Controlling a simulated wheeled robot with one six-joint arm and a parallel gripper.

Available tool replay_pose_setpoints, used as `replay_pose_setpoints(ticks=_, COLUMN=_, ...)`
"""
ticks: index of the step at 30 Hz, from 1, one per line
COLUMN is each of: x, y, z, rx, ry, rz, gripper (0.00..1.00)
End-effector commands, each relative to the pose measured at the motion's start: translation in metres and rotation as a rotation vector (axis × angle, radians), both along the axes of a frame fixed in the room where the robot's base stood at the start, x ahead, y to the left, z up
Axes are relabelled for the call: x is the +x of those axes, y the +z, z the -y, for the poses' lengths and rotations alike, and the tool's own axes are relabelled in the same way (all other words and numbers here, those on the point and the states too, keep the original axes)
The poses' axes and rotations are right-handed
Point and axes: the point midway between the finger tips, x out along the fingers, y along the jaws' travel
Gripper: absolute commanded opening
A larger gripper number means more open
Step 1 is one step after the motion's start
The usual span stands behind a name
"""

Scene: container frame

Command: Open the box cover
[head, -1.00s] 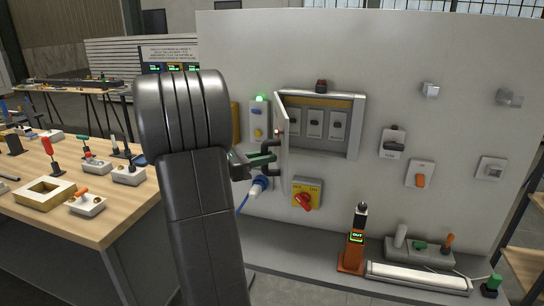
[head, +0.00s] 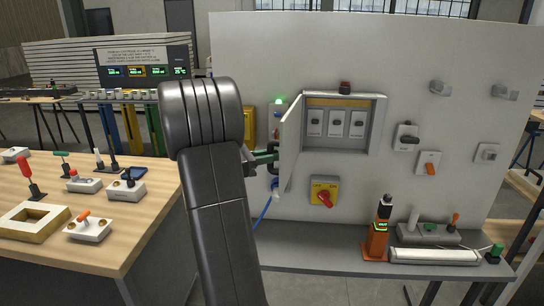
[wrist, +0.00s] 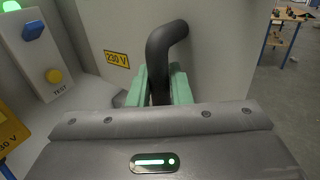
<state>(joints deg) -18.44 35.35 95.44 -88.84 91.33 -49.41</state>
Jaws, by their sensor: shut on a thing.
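The grey wall box (head: 378,118) is open at the front and shows several switches inside. Its cover (head: 291,145) stands swung out at the box's left side, with its inner face toward the head camera. My gripper (head: 266,156) is on the cover's outer side, partly hidden by my arm and the cover. In the wrist view, its green fingers (wrist: 160,88) are shut on the black bent handle (wrist: 165,45) of the cover (wrist: 120,30). A yellow 230 V label (wrist: 116,59) shows on that face.
A test panel with blue and yellow buttons (wrist: 45,60) is left of the cover. A red-yellow rotary switch (head: 324,192) is below the box. An orange device (head: 378,235) stands on the lower shelf. A wooden table (head: 110,255) with small parts is at left.

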Motion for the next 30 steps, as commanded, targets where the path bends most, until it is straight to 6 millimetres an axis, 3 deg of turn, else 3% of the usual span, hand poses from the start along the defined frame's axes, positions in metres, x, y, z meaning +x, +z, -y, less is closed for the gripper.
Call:
replay_pose_setpoints(ticks=11, x=0.001, y=0.002, z=0.000, rx=0.000, ry=-0.003, rz=0.002, gripper=0.00)
replay_pose_setpoints(ticks=12, x=0.001, y=0.002, z=0.000, rx=0.000, ry=-0.003, rz=0.002, gripper=0.20)
replay_pose_setpoints(ticks=15, x=0.001, y=0.001, z=0.000, rx=0.000, ry=-0.003, rz=0.002, gripper=0.37)
replay_pose_setpoints(ticks=25, x=0.000, y=0.000, z=-0.003, rx=-0.001, ry=-0.002, rz=0.001, gripper=0.37)
replay_pose_setpoints(ticks=30, x=-0.006, y=-0.002, z=-0.023, rx=0.001, ry=0.001, rz=0.003, gripper=0.37)
